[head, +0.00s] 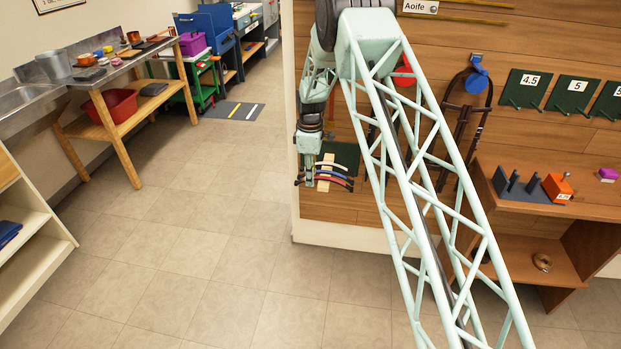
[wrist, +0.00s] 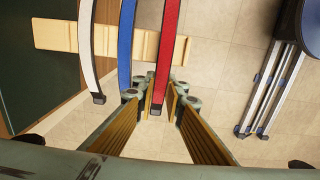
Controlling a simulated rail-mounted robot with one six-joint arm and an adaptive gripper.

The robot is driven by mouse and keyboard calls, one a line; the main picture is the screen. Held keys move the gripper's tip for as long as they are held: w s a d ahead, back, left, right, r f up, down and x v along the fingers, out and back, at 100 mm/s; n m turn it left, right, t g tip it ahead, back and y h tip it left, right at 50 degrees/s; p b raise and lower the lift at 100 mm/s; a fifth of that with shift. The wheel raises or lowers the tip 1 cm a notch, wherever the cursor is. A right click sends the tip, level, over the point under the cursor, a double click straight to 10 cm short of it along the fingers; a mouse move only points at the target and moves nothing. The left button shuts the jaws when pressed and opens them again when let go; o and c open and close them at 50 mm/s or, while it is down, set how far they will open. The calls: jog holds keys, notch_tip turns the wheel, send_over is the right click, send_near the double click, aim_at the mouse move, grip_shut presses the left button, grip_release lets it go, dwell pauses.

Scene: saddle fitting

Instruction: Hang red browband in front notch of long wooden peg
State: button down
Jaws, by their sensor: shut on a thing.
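The wooden peg (wrist: 62,36) runs across the wrist view, out from a dark green board (wrist: 40,80); it also shows in the head view (head: 325,172). A white browband (wrist: 88,60) crosses it nearest the board, then a blue browband (wrist: 126,45). The red browband (wrist: 166,50) crosses near the peg's free end. My gripper (wrist: 160,105) is shut on the lower end of the red browband, with the fingers on either side. In the head view my gripper (head: 309,160) is close by the peg. I cannot tell whether the red band rests in a notch.
A blue-and-grey rail-like stand (wrist: 268,95) is at the right of the wrist view. A wooden wall panel with bridles (head: 465,115) and green numbered plates (head: 520,88) lies right of my arm. Open tiled floor (head: 200,250) lies left of the peg.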

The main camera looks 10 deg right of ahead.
jog(key=shift+f, duration=0.4)
jog(key=shift+f, duration=0.1)
jog(key=c, duration=2.6)
grip_release()
jog(key=o, duration=0.3)
jog(key=shift+r, duration=0.2)
jog(key=shift+r+p, duration=1.5)
jog(key=shift+r, duration=2.3)
jog(key=shift+r, duration=0.1)
